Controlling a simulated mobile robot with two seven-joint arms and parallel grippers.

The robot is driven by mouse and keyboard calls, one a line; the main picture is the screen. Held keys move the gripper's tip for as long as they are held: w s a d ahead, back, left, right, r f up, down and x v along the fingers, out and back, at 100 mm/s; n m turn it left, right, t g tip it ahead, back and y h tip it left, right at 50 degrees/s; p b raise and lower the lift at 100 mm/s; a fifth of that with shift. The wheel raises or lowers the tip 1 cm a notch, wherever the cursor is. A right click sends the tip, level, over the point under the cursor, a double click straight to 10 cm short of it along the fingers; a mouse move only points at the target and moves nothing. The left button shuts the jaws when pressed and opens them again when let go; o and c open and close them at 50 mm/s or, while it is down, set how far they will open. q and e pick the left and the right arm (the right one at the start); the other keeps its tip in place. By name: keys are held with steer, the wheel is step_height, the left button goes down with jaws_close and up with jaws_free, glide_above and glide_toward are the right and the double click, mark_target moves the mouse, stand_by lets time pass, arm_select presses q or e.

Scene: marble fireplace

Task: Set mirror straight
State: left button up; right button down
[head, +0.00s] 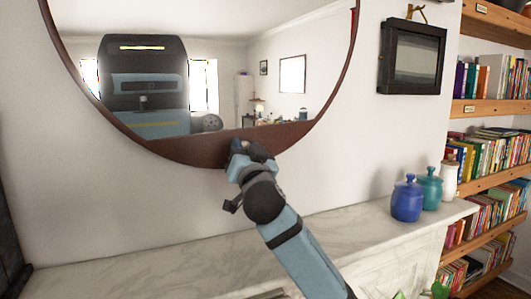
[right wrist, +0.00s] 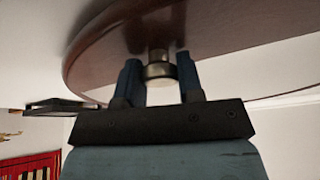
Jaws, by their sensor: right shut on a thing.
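The round mirror (head: 205,152) hangs on the white wall, with a thin dark reddish-brown wooden frame that widens into a solid band at the bottom. The band's upper edge slopes up to the right in the head view. My right gripper (head: 250,148) is at the mirror's lower edge, reaching up from below. In the right wrist view the mirror's wooden underside (right wrist: 100,45) is overhead, and a small metal knob (right wrist: 158,70) on it sits between my two blue fingers. The gripper is shut on this knob. My left gripper is not in view.
A marble mantel (head: 150,268) runs below the mirror. Blue (head: 407,200), teal (head: 430,188) and white (head: 449,180) jars stand on its right end. A dark framed picture (head: 412,57) hangs right of the mirror. Bookshelves (head: 485,108) are at the far right. The mantel's left is clear.

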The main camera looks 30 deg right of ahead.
mark_target(222, 143)
steer(key=shift+m, duration=0.4)
steer(key=a, duration=0.2)
steer(key=a+b, duration=0.1)
steer(key=a, duration=0.1)
steer(key=shift+w+a+f, duration=0.1)
steer(key=shift+w+f, duration=0.05)
steer(key=shift+a, duration=0.3)
steer(key=c, duration=0.8)
jaws_free()
steer(key=shift+o, duration=0.2)
steer(key=shift+d, duration=0.1)
